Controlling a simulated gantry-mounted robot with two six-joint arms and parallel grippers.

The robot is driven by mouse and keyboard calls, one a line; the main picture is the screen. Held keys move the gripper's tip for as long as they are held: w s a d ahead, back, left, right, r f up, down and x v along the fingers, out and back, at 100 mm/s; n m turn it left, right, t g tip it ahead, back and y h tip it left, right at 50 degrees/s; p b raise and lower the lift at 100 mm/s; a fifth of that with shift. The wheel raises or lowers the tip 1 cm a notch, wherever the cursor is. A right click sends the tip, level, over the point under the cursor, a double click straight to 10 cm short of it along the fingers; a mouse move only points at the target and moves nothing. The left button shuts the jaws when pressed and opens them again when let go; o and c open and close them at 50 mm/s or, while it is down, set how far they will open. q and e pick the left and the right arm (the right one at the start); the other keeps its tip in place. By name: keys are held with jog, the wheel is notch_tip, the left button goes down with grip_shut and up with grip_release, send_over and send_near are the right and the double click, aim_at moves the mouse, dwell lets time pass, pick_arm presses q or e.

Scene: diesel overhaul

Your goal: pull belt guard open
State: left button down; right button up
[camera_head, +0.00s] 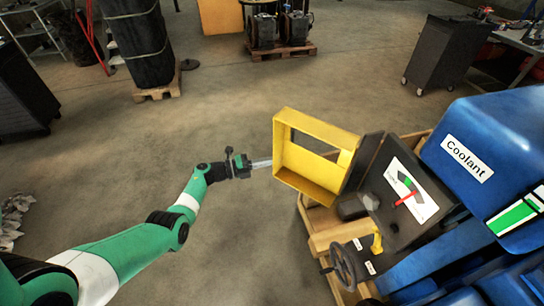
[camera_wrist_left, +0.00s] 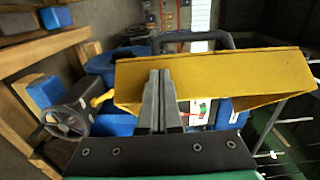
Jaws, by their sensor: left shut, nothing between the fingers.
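The belt guard (camera_head: 283,160) is a yellow open frame with a rectangular window, on the left end of the engine. It stands out at an angle from the dark engine body. My left gripper (camera_head: 262,164) is shut and empty, with its fingertips close to the guard's left edge. In the left wrist view the guard (camera_wrist_left: 215,75) spans the upper middle, and the gripper's fingers (camera_wrist_left: 159,85) overlap it. I cannot tell whether they touch it. My right gripper is in neither view.
A handwheel (camera_head: 343,267) and yellow lever (camera_head: 377,240) sit below. The engine rests on a wooden pallet (camera_head: 318,225). Open floor lies left of the guard.

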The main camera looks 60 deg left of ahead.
pick_arm(q)
jog(key=s+a, duration=0.1)
jog(key=s, duration=1)
jog(key=shift+s+a, duration=0.35)
jog(key=shift+a, duration=0.05)
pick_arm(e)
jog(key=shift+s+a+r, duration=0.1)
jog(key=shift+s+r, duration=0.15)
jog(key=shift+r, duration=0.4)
